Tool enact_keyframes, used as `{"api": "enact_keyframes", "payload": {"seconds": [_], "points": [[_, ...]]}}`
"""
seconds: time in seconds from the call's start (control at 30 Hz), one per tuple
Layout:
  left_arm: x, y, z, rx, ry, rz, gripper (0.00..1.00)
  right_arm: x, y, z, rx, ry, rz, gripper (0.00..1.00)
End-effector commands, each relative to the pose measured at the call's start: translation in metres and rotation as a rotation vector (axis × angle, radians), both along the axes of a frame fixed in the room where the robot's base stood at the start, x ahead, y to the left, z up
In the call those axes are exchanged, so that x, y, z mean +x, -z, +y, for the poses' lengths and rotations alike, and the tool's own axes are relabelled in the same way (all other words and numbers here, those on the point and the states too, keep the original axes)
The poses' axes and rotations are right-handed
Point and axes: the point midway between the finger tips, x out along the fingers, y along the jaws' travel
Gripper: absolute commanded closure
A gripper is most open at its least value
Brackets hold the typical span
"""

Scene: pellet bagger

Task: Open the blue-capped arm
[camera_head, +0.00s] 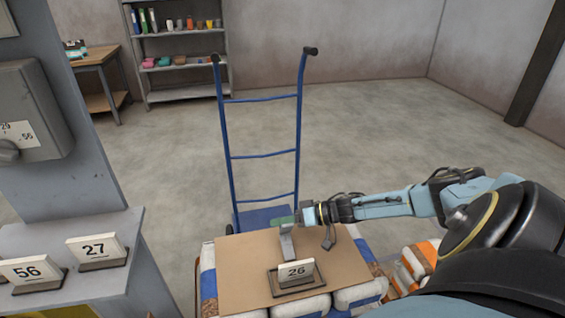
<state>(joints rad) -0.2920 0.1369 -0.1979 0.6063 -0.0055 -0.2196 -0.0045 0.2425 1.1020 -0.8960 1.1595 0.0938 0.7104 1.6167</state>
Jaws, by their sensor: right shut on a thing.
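No blue-capped arm can be made out for certain in this view. My right gripper (306,246) reaches in from the right, pointing down over the brown cardboard sheet (240,262). It is shut on the white card numbered 26 (296,271), which is upright above a dark flat base on the sheet. The grip itself is partly hidden, and I cannot tell whether the card is clear of its base. My left gripper is not in view.
A grey machine (95,150) with a switch box (32,112) stands at left, with cards 56 (30,268) and 27 (95,248) on its ledge. A blue hand truck (228,150) stands behind the stacked bags (362,292).

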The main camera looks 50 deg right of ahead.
Motion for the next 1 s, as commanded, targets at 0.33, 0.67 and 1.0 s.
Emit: {"api": "enact_keyframes", "payload": {"seconds": [0.33,0.67,1.0], "points": [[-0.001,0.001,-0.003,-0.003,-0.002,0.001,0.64,-0.003,0.005,-0.002,-0.012,0.002,0.008,1.0],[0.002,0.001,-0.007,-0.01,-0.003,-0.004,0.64,-0.002,0.003,0.0,-0.006,-0.001,0.004,0.57],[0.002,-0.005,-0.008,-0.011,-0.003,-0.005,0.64,-0.02,-0.007,-0.015,-0.007,0.0,0.006,0.57]]}}
